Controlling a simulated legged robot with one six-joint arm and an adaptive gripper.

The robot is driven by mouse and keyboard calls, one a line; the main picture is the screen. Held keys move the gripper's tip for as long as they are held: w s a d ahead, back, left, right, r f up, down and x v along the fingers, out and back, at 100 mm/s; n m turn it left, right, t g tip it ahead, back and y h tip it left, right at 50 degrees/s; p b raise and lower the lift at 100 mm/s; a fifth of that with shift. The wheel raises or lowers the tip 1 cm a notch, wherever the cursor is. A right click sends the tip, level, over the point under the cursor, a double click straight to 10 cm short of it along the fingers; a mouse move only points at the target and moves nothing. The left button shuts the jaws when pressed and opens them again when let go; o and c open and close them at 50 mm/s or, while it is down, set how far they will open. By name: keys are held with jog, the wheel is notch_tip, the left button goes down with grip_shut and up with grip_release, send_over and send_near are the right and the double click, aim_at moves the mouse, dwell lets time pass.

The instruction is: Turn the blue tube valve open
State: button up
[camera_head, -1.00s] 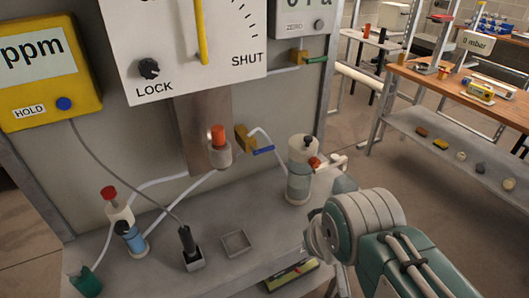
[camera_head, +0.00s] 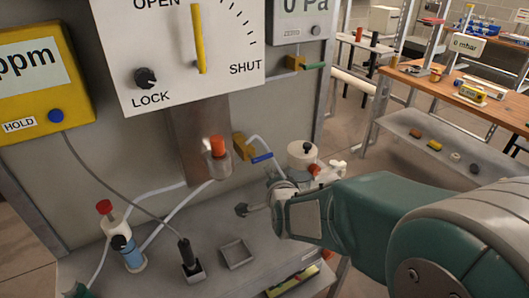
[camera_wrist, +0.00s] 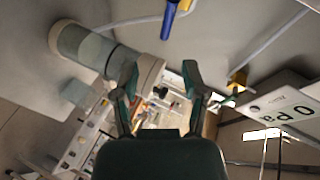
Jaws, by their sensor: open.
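The brass valve with the blue handle (camera_head: 262,158) is on the panel, joined to a pale tube. In the wrist view the blue handle (camera_wrist: 168,20) shows at the top edge, beside a bit of brass. My gripper (camera_wrist: 160,82) is open and empty, its two fingers apart. The handle lies beyond the fingertips in the picture and is not between them. In the head view my gripper (camera_head: 258,192) is to the lower right of the valve, above the bench, apart from the handle. Part of it is hidden by my own arm.
A clear bottle with a red-orange top (camera_head: 218,158) stands left of the valve. A round white-topped jar (camera_head: 302,152) is behind my gripper. A green-handled valve (camera_head: 305,64) is higher on the right. A small square tray (camera_head: 237,253) lies on the bench (camera_head: 185,285).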

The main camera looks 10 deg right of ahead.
aim_at(267, 158)
jog(key=w+f+m, duration=0.1)
jog(key=w, duration=0.3)
jog(key=w+d+f+m+t, duration=0.1)
jog(key=w, duration=0.4)
jog(key=w+f+m+t+h, duration=0.1)
jog(key=w, duration=0.3)
jog(key=shift+w+d+f+m, duration=0.2)
jog(key=shift+d+f+m, duration=0.1)
jog(key=shift+c, duration=0.4)
jog(key=shift+s, duration=0.1)
grip_shut()
